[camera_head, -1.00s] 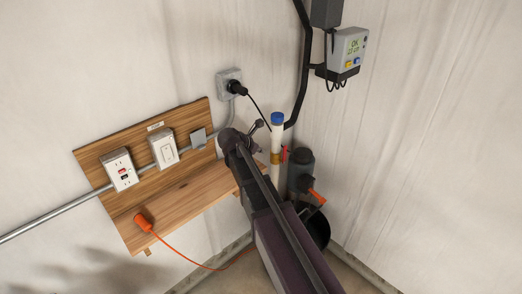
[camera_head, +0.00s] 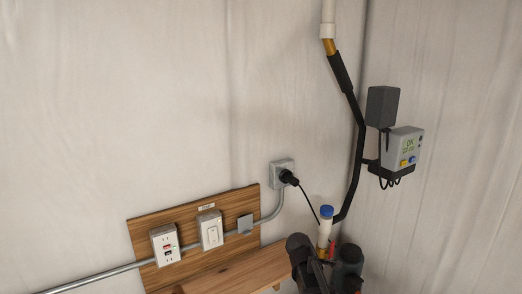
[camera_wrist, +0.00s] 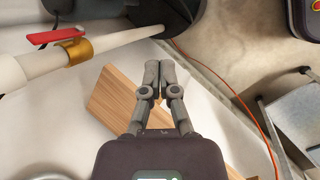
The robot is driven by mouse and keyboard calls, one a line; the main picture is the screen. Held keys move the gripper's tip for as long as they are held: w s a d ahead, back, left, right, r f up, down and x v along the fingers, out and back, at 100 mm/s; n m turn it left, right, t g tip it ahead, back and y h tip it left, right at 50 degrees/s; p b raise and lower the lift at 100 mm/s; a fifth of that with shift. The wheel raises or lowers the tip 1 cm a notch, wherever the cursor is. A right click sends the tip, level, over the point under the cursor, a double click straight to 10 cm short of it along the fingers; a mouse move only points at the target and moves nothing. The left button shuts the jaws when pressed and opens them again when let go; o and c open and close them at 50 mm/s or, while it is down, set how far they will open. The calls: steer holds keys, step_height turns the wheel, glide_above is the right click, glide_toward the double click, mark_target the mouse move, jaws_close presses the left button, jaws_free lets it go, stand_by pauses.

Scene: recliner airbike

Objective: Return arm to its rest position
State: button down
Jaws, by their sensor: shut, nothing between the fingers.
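My gripper (camera_wrist: 151,85) shows in the wrist view with its two grey fingers together and nothing between them. It points at the wooden shelf board (camera_wrist: 112,103) and the pale floor and wall beyond. In the head view, part of my dark arm (camera_head: 304,262) shows at the bottom, in front of the right end of the wooden shelf (camera_head: 236,275). The fingers cannot be made out in the head view.
A white pipe with a blue cap (camera_head: 326,222) stands close to my arm, beside a dark cylinder (camera_head: 348,264). A black plug (camera_head: 289,178) sits in a wall outlet. A grey display box (camera_head: 402,150) hangs on the right wall. An orange cord (camera_wrist: 262,130) runs across the floor.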

steer(key=s+a+f+m+g+y, duration=0.1)
steer(key=s+m+y, duration=0.4)
steer(key=s+m, duration=0.8)
steer(key=shift+s+a+f+g, duration=0.35)
steer(key=shift+s+f+g, duration=0.2)
steer(key=shift+g, duration=0.15)
